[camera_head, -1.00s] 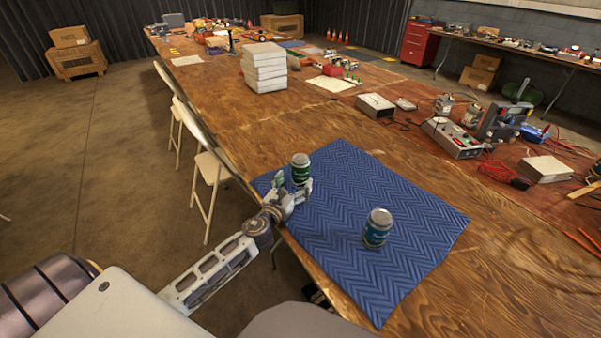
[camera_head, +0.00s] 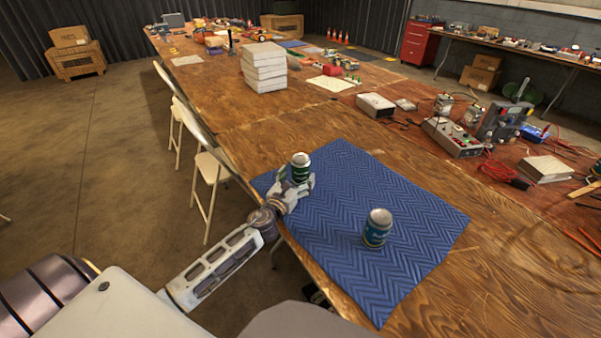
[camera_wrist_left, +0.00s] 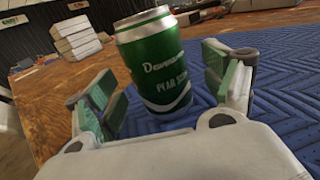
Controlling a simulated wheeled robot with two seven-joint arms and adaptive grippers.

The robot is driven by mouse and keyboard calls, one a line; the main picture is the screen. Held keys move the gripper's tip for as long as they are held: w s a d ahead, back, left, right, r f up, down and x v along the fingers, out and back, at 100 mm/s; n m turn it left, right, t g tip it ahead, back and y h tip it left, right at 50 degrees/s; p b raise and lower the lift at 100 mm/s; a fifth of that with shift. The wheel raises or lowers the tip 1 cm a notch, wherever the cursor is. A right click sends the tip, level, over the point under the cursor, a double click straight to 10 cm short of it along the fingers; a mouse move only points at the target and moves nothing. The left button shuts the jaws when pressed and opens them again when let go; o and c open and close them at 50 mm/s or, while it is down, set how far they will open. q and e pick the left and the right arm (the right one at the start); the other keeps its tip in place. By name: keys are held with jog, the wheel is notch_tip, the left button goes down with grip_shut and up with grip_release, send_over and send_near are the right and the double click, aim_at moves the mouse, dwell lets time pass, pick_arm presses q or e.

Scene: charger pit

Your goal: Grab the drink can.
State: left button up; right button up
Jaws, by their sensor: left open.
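A green drink can (camera_head: 300,167) with a silver top stands upright near the far left part of the blue mat (camera_head: 345,220). In the left wrist view the green can (camera_wrist_left: 160,62) stands between the two open fingers, which have green pads. My left gripper (camera_head: 295,183) is open around the can; a gap shows on the right finger's side, and I cannot tell whether the left finger touches it. A second can (camera_head: 377,228), blue-green with a silver top, stands upright on the mat to the right. My right gripper is not in view.
A stack of white boxes (camera_head: 264,67) stands beyond the mat. Folding chairs (camera_head: 212,170) stand along the table's left edge. The mat between the cans is clear.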

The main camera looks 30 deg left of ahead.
pick_arm(q)
jog(key=shift+w+a+f, duration=0.1)
jog(key=shift+w+a, duration=0.05)
jog(key=shift+w, duration=1.6)
jog(key=c, duration=1.4)
